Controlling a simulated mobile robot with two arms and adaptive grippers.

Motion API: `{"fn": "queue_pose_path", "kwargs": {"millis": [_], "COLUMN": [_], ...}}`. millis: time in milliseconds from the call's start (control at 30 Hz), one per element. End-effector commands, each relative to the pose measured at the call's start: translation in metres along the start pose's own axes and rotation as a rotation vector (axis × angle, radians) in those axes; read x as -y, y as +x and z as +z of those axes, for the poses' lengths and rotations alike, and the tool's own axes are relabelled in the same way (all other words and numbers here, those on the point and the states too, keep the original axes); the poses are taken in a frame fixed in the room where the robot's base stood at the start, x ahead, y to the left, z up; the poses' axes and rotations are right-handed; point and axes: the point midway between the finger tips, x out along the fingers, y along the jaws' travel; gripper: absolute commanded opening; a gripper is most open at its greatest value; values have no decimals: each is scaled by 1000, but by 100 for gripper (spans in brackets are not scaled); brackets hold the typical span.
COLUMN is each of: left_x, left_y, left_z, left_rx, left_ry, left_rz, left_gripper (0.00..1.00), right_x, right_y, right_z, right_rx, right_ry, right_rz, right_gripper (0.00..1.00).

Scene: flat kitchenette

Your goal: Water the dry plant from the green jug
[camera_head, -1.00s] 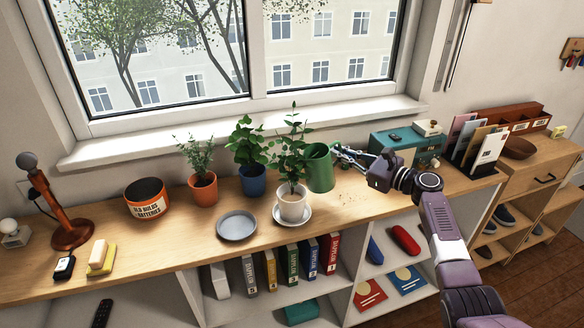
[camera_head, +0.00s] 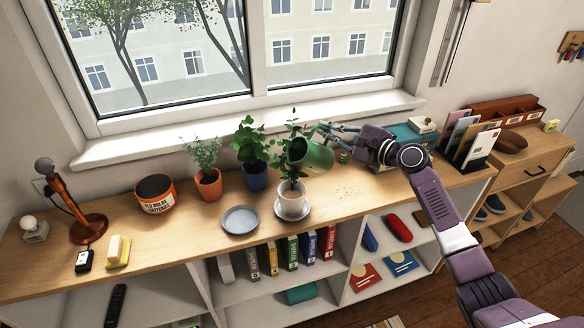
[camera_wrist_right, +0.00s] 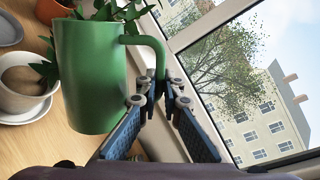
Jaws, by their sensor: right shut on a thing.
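The green jug (camera_head: 316,156) is held by its handle in my right gripper (camera_head: 330,130). It is tilted, its mouth to the left, among the upper leaves of the plant in the white pot (camera_head: 292,202). No water stream can be made out. That pot stands on a white saucer (camera_head: 279,212). In the right wrist view the jug (camera_wrist_right: 90,75) has its handle between my gripper's fingers (camera_wrist_right: 160,95), and the white pot (camera_wrist_right: 22,98) shows pale brown soil. My left gripper is not in view.
An orange-pot plant (camera_head: 208,186) and a blue-pot plant (camera_head: 254,178) stand left of the white pot. A grey dish (camera_head: 240,220) lies in front. A battery tub (camera_head: 155,195) and orange lamp (camera_head: 80,220) are farther left. A teal box (camera_head: 412,134) and letter rack (camera_head: 468,148) stand right.

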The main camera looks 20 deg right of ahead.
Motion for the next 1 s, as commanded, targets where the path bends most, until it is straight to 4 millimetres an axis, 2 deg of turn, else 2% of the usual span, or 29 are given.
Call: {"fn": "queue_pose_path", "kwargs": {"millis": [33, 233, 1000], "left_x": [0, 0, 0], "left_y": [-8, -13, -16], "left_z": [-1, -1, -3], "left_rx": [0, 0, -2], "left_ry": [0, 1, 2], "left_rz": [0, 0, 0], "left_gripper": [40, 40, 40], "right_x": [8, 10, 6], "right_y": [-1, -2, -1], "right_z": [8, 16, 24], "right_rx": [-1, -15, -41], "right_ry": [-25, -98, -224], "right_rz": [-4, -2, -2], "right_gripper": [0, 0, 0]}}
